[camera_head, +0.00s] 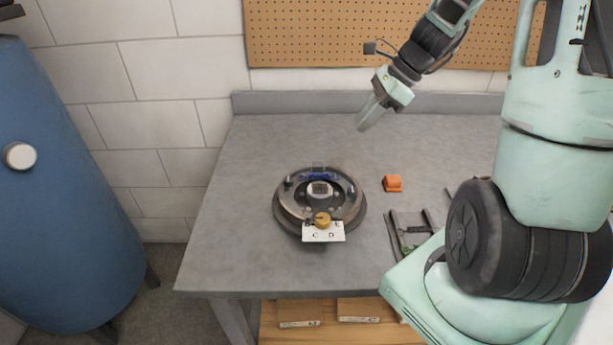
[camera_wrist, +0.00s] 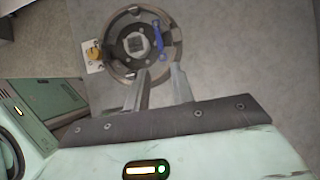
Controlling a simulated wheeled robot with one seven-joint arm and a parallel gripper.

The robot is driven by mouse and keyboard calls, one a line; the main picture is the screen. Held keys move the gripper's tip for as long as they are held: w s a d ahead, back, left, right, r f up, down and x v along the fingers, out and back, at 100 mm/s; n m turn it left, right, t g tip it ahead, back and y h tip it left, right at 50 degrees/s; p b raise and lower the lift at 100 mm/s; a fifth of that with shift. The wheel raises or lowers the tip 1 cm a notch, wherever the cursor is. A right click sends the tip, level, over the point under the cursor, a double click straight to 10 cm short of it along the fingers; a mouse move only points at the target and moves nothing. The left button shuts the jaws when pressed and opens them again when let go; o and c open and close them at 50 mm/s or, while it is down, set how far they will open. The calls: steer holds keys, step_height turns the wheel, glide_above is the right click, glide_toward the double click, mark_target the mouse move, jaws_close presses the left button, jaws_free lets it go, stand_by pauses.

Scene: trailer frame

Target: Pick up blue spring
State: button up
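The blue spring (camera_head: 321,176) lies on the far upper part of a round brake assembly (camera_head: 283,214) on the grey workbench. In the wrist view the blue spring (camera_wrist: 160,36) is on the right side of the brake assembly (camera_wrist: 122,72). My gripper (camera_head: 364,124) is above the bench, behind and to the right of the assembly, apart from the spring. In the wrist view my gripper (camera_wrist: 160,78) shows two fingers with a gap between them and nothing held. The fingertips overlap the lower edge of the assembly in that view.
A dark metal bracket (camera_head: 408,232) lies near my arm. A blue tank (camera_head: 65,190) stands left of the bench (camera_head: 225,230). A pegboard (camera_head: 340,35) is behind.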

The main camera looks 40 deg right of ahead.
glide_toward(320, 174)
steer(key=x, duration=0.2)
steer(key=shift+w+a+f, duration=0.2)
steer(key=shift+w, duration=0.1)
steer(key=shift+x, duration=2.65)
steer(key=shift+s+d+f, duration=0.1)
steer(key=shift+s+d, duration=0.05)
jaws_close()
